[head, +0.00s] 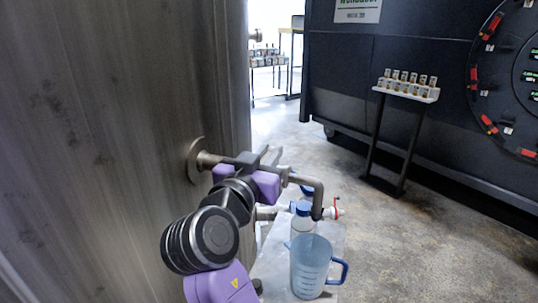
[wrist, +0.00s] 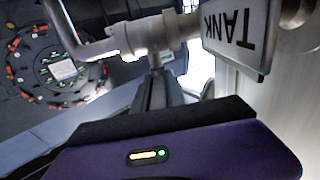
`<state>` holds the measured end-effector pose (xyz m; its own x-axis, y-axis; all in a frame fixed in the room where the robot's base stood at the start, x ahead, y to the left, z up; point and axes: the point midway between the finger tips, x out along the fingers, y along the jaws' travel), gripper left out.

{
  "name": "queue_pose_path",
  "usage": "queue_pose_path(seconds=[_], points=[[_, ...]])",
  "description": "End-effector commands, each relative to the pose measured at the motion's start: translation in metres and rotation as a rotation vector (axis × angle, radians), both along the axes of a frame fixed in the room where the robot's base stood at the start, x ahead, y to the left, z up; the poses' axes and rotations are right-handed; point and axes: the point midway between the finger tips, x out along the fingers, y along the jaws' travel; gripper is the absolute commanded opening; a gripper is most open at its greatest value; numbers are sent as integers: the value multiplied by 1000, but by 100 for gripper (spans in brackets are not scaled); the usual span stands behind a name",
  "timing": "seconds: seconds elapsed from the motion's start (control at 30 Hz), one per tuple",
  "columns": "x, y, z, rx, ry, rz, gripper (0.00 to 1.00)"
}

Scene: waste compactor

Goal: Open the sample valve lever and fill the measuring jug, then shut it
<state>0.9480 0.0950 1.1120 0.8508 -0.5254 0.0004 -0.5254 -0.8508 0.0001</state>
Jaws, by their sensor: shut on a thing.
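The sample pipe (head: 316,190) runs out from the tank wall and bends down at its outlet. It also shows in the wrist view (wrist: 70,32), with the valve body (wrist: 150,35) on it. My gripper (head: 268,158) is at the valve, shut on the lever, which my gripper mostly hides. My dark fingers (wrist: 158,92) reach up to the valve in the wrist view. The clear blue measuring jug (head: 309,268), with a blue handle, stands upright below the outlet. No liquid level can be made out in it.
A blue-capped bottle (head: 302,226) stands just behind the jug on a pale stand (head: 272,262). A TANK sign (wrist: 240,32) hangs close beside the valve. The large metal tank (head: 110,120) fills the left. A rack of samples (head: 407,90) stands farther off; open floor lies right.

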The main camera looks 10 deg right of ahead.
Motion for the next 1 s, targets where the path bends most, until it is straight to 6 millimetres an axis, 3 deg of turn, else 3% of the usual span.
queue_pose_path(seconds=[0.03,0.1,0.13,0.53,1.0], points=[[0,0,-1,0,4,-2,22],[0,0,-1,0,4,-2,36],[0,0,-1,1,3,-1,38],[-6,4,-1,1,1,2,38],[-62,39,-2,-1,3,1,38]])
